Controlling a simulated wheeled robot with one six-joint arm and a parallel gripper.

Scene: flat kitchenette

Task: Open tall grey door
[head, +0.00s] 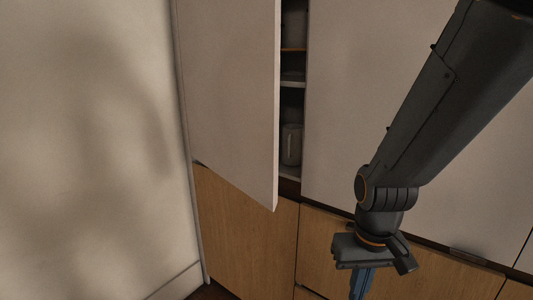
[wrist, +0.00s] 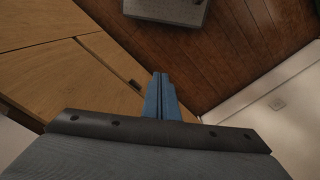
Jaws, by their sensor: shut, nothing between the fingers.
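The tall grey door (head: 232,90) stands partly open in the head view, hinged on its left side, with its free right edge swung out toward me. A dark gap with shelves shows to the right of that edge. My gripper (head: 361,284) is to the right of the door and low, pointing down in front of the wooden fronts, apart from the door. In the wrist view its blue fingers (wrist: 160,98) are together with nothing between them. The tall door does not clearly show in the wrist view.
A container (head: 291,144) stands on a shelf inside. Another grey front (head: 335,110) is shut to the right. Wooden lower fronts (head: 245,225) run beneath. A pale wall (head: 85,130) is at left. The wrist view shows wooden floor (wrist: 235,50) and a grey object (wrist: 168,10).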

